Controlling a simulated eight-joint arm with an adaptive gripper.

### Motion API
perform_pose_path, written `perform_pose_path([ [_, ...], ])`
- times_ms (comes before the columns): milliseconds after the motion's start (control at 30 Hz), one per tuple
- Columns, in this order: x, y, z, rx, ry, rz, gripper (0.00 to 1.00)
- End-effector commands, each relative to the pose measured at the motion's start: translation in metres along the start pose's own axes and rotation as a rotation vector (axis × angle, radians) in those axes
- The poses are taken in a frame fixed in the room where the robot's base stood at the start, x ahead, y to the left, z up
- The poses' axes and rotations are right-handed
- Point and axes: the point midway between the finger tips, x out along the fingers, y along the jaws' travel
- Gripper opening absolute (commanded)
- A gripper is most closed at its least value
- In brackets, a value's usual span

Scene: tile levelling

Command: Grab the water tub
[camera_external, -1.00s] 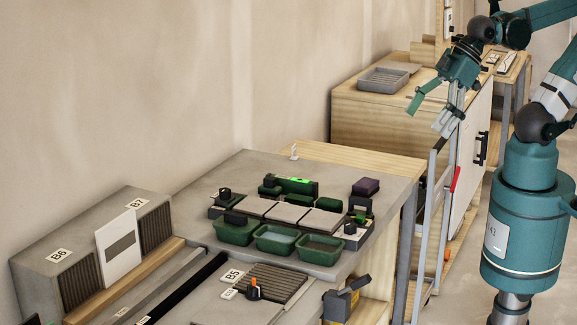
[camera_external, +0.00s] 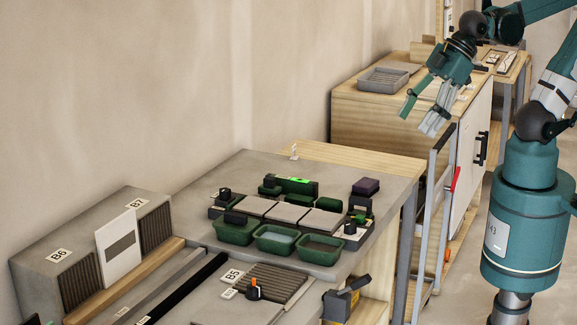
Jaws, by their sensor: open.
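Three green tubs stand in a row at the front of the grey bench top. The middle tub (camera_external: 276,252) holds a pale, bluish-grey surface that looks like water. The left tub (camera_external: 236,235) looks green inside and the right tub (camera_external: 318,257) holds something dark brownish. My gripper (camera_external: 420,116) is open and empty, with its fingers pointing down and to the left. It is in the air up and to the right of the tubs, well apart from them, in front of the far wooden cabinet.
Grey tiles (camera_external: 289,213) and a level with a bright green vial (camera_external: 299,181) lie behind the tubs. A dark purple block (camera_external: 366,186) is at the right. A grey tray (camera_external: 384,80) sits on the wooden cabinet (camera_external: 365,112). A metal rail (camera_external: 432,200) stands right of the bench.

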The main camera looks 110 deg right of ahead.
Motion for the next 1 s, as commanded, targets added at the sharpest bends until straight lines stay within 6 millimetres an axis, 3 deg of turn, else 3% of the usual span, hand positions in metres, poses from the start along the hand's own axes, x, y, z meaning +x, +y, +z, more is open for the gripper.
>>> perform_pose_path([
  [467, 0.025, 0.007, -0.061, -0.377, -0.066, 0.008, 0.59],
  [1000, 0.073, 0.01, -0.121, -0.804, -0.147, -0.005, 0.59],
])
